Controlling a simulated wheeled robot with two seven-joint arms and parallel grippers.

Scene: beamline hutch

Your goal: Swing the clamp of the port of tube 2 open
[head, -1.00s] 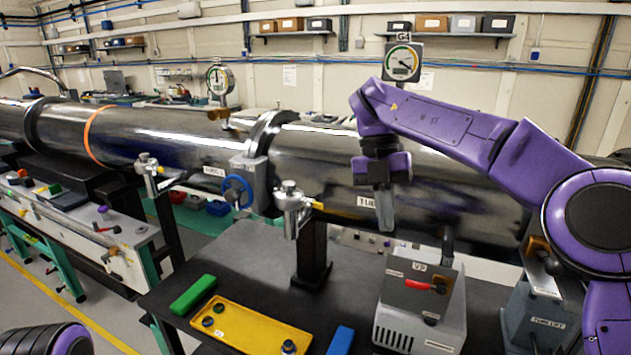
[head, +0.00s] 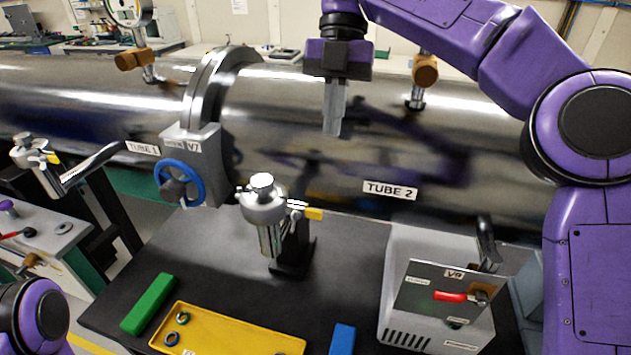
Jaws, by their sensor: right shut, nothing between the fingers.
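Tube 2 is the large shiny metal tube with the label "TUBE 2" (head: 390,190) on its side. Its port (head: 265,210) is a silvery fitting below the tube, left of the label, in front of a black post. A clamp with a yellow-tipped lever (head: 312,213) sits around the port's top and sticks out to the right; whether it is latched I cannot tell. My right gripper (head: 335,125) points down in front of tube 2, up and right of the port, apart from it. It is shut and empty. My left gripper is out of view.
Tube 1's port (head: 35,155) stands at the left, and a blue handwheel (head: 180,182) on the valve between the tubes. Below are a green block (head: 148,303), a yellow tray (head: 235,330), a blue block (head: 342,340) and a grey V9 box (head: 435,300) on the dark table (head: 345,265).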

